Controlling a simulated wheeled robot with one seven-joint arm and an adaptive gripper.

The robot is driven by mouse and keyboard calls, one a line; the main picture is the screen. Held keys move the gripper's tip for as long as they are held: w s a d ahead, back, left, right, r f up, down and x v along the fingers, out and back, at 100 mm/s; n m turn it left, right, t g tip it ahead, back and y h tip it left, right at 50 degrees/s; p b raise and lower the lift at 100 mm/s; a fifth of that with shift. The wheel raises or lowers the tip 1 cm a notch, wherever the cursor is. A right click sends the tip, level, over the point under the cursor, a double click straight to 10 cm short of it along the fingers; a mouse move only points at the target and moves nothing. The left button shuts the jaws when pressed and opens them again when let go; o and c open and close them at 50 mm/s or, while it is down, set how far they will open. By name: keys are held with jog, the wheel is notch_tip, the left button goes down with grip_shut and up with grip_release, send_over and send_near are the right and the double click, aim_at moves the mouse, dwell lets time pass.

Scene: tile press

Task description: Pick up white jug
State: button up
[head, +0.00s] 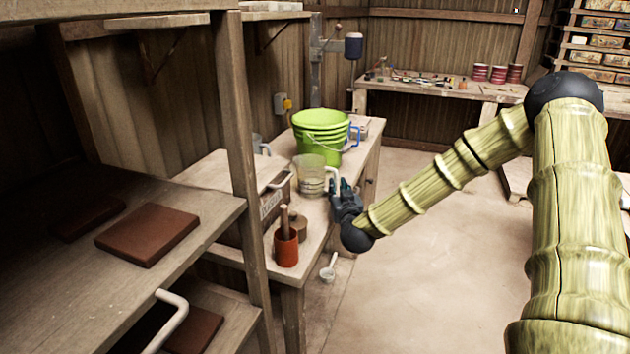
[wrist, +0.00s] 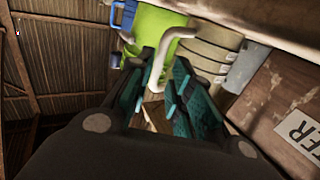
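The jug (head: 309,180) has a pale, see-through body and a white handle (head: 331,178). It stands upright on the wooden bench, in front of the green bucket. In the wrist view the jug's body (wrist: 212,52) is at the upper right and its white handle (wrist: 171,47) reaches down between my fingers. My gripper (head: 342,188) is at the handle side of the jug, to its right. In the wrist view my gripper (wrist: 163,85) has its teal fingers apart on either side of the handle, with space visible between them. Contact with the handle cannot be told.
A green bucket (head: 320,139) stands behind the jug, with a blue handle (head: 354,135) beside it. A red-brown pot (head: 286,247) with a wooden tool stands nearer. A wooden post (head: 243,190) stands left. Open floor lies right.

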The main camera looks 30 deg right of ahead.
aim_at(336, 183)
jog(key=shift+f+x, duration=0.15)
jog(key=shift+x, duration=1.05)
jog(key=shift+f+x, duration=0.1)
jog(key=shift+x, duration=1.1)
jog(key=shift+d, duration=0.15)
grip_shut()
